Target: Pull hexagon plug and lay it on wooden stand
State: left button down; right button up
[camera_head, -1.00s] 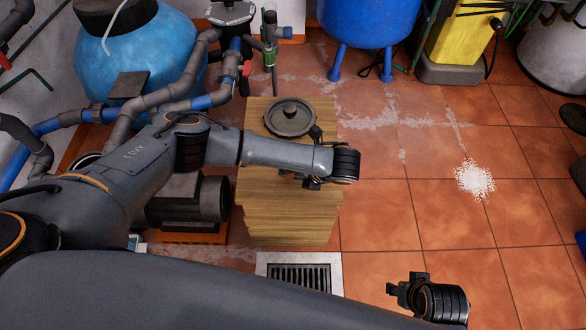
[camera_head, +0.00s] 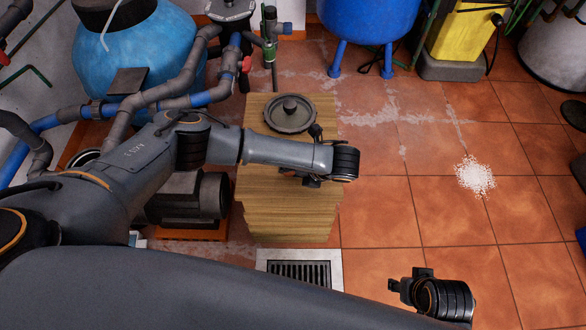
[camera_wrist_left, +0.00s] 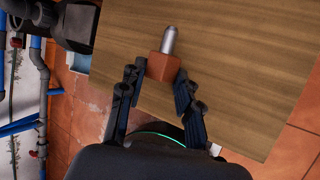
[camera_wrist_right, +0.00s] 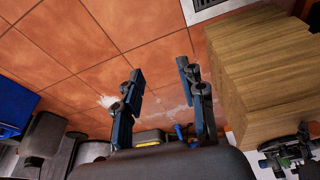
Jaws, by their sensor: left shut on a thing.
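My left gripper (camera_wrist_left: 159,74) is shut on a small red-brown block with a rounded silver pin (camera_wrist_left: 164,66), which I take to be the hexagon plug; its six-sided shape is not clear. The pin points away from the gripper. The plug is over the wooden stand (camera_wrist_left: 235,65); I cannot tell whether it touches the wood. In the head view the wooden stand (camera_head: 285,218) stands in the middle, and my left arm crosses above it, hiding the plug. My right gripper (camera_wrist_right: 162,70) is open and empty, to the right of the stand above the floor.
A pump motor (camera_head: 190,197) and pipes are left of the stand. A floor drain (camera_head: 300,272) is in front. Tiled floor at the right is open, with a white spill (camera_head: 475,176).

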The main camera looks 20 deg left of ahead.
pick_arm(q)
jog(key=shift+f, duration=0.25)
pick_arm(e)
jog(key=shift+r, duration=0.55)
jog(key=shift+s, duration=0.1)
pick_arm(q)
jog(key=c, duration=0.8)
grip_release()
jog(key=shift+c, duration=0.2)
pick_arm(e)
jog(key=shift+s+r, duration=0.1)
jog(key=shift+s, duration=0.05)
pick_arm(q)
jog(key=shift+f, duration=0.1)
